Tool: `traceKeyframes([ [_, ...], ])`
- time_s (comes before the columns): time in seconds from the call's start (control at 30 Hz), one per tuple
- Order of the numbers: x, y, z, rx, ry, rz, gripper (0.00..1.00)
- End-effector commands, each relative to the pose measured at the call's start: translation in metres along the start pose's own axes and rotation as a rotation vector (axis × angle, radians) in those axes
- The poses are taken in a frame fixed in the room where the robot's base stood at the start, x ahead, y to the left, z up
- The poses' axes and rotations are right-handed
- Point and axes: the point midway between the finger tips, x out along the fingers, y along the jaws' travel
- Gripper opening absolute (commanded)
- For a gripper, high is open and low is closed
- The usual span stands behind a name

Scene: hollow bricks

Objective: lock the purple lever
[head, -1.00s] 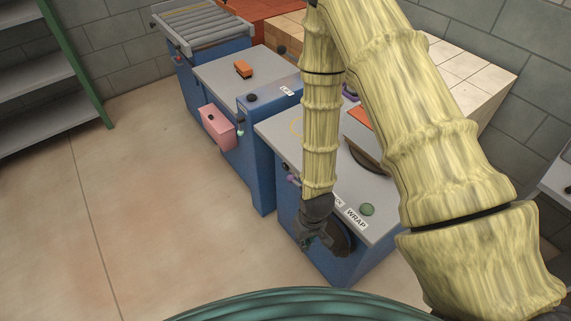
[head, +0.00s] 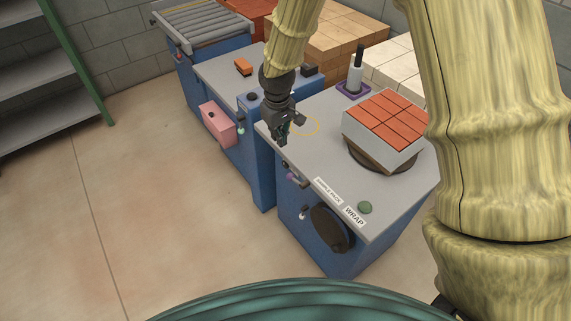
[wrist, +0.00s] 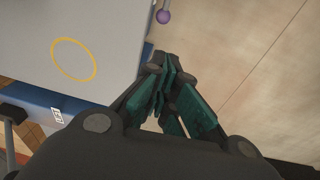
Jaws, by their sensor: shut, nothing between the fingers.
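The purple lever (wrist: 163,16) shows in the wrist view at the top, a round purple knob on a short stem at the bench edge. In the head view the lever (head: 291,176) is small, on the front face of the blue wrap bench near its left corner. My gripper (head: 281,138) is over the left end of that bench, pointing down, above and left of the lever and apart from it. In the wrist view my gripper (wrist: 165,85) has its fingers together with nothing between them. How the lever is turned is too small to tell.
A pink box (head: 217,124) juts out leftward.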

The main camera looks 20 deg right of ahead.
Motion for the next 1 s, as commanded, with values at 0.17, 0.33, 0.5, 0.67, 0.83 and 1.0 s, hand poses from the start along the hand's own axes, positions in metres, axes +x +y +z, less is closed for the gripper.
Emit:
traceKeyframes([
  [0.17, 0.001, 0.0, 0.0, 0.0, 0.0, 0.0, 0.0],
  [0.33, 0.01, 0.0, 0.001, 0.001, -0.002, -0.001, 0.0],
  [0.5, 0.028, 0.0, 0.001, 0.001, -0.003, -0.001, 0.0],
  [0.67, 0.047, 0.0, 0.001, -0.001, -0.003, 0.0, 0.0],
  [0.83, 0.067, -0.001, 0.001, 0.001, -0.003, -0.001, 0.0],
  [1.0, 0.085, -0.001, 0.0, -0.001, -0.001, -0.001, 0.0],
])
